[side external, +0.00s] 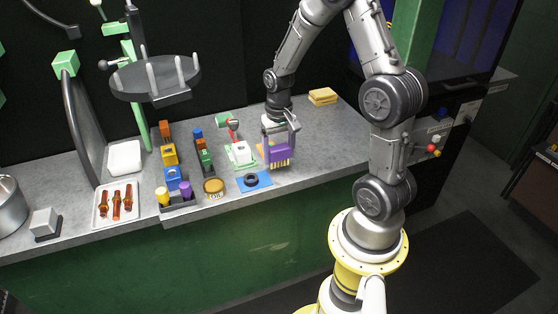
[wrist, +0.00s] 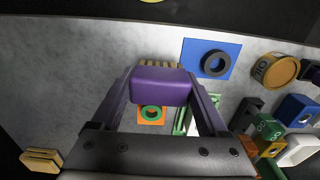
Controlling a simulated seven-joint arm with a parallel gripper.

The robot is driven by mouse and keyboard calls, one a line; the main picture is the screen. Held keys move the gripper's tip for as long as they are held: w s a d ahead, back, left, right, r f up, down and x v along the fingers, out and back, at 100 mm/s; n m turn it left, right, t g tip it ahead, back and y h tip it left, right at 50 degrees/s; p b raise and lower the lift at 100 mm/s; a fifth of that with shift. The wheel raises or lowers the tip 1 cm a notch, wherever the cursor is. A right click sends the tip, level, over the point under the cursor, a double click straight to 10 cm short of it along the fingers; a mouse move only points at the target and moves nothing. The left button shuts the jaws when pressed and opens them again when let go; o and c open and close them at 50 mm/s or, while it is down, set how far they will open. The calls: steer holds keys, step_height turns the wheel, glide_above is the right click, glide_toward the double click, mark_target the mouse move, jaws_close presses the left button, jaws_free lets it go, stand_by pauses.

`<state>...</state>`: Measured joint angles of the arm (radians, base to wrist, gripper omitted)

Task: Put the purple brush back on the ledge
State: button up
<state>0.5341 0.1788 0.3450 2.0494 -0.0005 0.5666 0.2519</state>
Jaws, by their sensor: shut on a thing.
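The purple brush (side external: 280,153) has a purple block-shaped back and pale bristles on its lower side. My gripper (side external: 279,143) is shut on it, with one finger on each side of the purple back. In the wrist view the brush (wrist: 161,86) sits between the two fingertips of my gripper (wrist: 160,92), with its bristles showing past its far edge. The brush is over the grey counter (side external: 325,142), near its front edge. I cannot tell whether the bristles touch the counter. I cannot make out which surface is the ledge.
A blue mat with a black ring (side external: 251,180) lies left of the brush. An orange mat with a green ring (wrist: 152,113) lies beneath my gripper. Yellow blocks (side external: 323,96) lie at the back right. Coloured blocks (side external: 169,155) stand further left. Counter to the right is clear.

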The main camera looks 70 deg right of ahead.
mark_target(279, 161)
steer(key=shift+f, duration=1.45)
steer(key=shift+f, duration=0.1)
steer(key=o, duration=1.2)
step_height(279, 161, up, 12)
steer(key=s+a+r+n+t, duration=0.2)
steer(key=s+a+r+n, duration=0.2)
steer(key=a, duration=0.4)
steer(key=s+a+r+n+t, duration=0.3)
steer(key=s+a+r+n, duration=0.2)
steer(key=s+a, duration=0.3)
steer(key=shift+a+r+t, duration=0.3)
steer(key=shift+a+r, duration=0.15)
steer(key=shift+r, duration=0.3)
